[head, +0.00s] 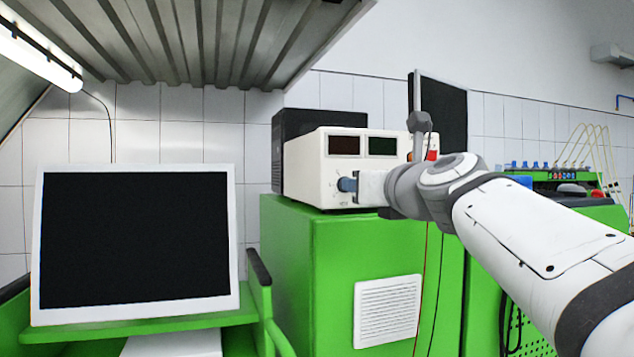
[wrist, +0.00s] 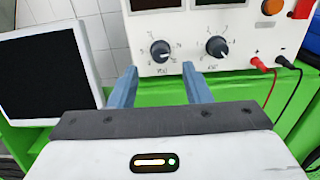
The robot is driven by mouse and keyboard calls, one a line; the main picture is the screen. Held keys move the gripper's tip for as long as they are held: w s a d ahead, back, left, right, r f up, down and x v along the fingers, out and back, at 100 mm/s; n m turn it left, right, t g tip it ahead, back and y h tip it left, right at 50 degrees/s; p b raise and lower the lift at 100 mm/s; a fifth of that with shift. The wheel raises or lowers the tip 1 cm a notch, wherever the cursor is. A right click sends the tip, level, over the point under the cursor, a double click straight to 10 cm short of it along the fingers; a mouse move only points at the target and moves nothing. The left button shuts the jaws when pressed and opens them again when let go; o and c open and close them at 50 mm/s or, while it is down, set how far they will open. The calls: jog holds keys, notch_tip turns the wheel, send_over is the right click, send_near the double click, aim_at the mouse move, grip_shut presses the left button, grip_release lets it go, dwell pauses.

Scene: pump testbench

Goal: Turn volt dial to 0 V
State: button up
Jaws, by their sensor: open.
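The white power supply (head: 308,165) stands on a green cabinet; its front also fills the top of the wrist view (wrist: 190,20). The volt dial (wrist: 160,51) is a dark round knob with a pale pointer mark and printed scale. Its exact setting is too small to read. A second similar knob (wrist: 217,47) sits to its right. My gripper (wrist: 160,70) is open and empty, its two blue-grey fingers apart. The volt dial shows in the gap just beyond the fingertips, with no clear contact. In the head view my gripper (head: 347,185) is at the panel and hides the dials.
Red and black leads (wrist: 268,80) plug into the supply right of the knobs. The green cabinet top (wrist: 240,88) lies under the supply. A ribbed metal canopy (head: 190,40) hangs overhead.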

jog(key=x, duration=0.6)
jog(key=shift+f+p, duration=0.1)
jog(key=shift+p, duration=0.25)
jog(key=shift+s, duration=0.1)
jog(key=shift+c, duration=0.4)
grip_shut()
